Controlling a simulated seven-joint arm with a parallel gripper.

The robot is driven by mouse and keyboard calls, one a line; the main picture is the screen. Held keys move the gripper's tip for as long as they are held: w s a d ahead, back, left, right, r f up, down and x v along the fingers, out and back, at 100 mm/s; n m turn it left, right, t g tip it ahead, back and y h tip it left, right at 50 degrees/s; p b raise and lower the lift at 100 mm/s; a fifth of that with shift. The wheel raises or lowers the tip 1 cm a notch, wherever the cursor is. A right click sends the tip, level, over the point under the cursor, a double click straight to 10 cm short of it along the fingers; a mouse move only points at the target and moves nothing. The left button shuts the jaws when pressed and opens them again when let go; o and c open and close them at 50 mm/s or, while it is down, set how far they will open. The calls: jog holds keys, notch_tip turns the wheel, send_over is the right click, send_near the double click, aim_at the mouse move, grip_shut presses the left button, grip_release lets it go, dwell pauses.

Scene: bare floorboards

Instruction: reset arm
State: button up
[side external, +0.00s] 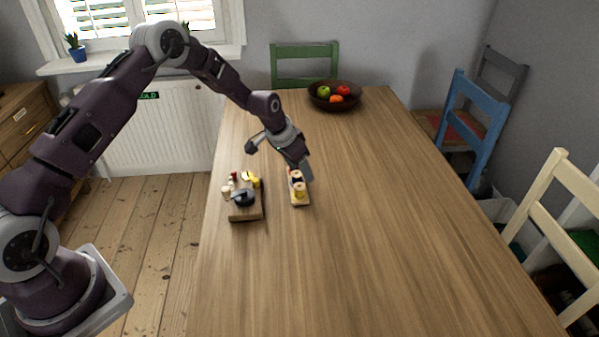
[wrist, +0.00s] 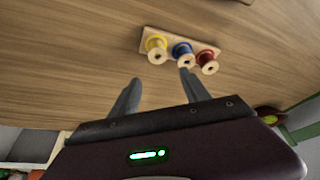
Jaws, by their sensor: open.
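My gripper (side external: 306,172) is above the wooden table (side external: 360,250), close to a small wooden board (side external: 300,203) that holds spools. In the side view the gripper partly covers the far end of the board. In the wrist view my gripper (wrist: 158,92) has its two fingers apart with nothing between them. Beyond the fingertips, the board (wrist: 218,48) carries a yellow spool (wrist: 156,44), a blue spool (wrist: 182,50) and a red spool (wrist: 206,58).
A second wooden board (side external: 245,216) with a dark pan (side external: 243,198) and several small items stands to the left. A dark fruit bowl (side external: 336,103) sits at the far end. The table's right and near parts are clear. Chairs, including a blue one (side external: 478,125), stand around it.

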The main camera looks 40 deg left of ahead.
dwell(0.4)
jog(key=s+d+r+y, duration=0.1)
jog(key=s+d+r, duration=0.1)
jog(key=s+r, duration=0.9)
jog(key=s+d+r, duration=0.2)
jog(key=s+r, duration=0.6)
jog(key=r, duration=0.8)
jog(key=s+d+r+n+t, duration=0.1)
jog(key=s+n, duration=0.1)
jog(key=s, duration=2.1)
jog(key=shift+s+r+n, duration=0.15)
jog(key=shift+r+n, duration=0.15)
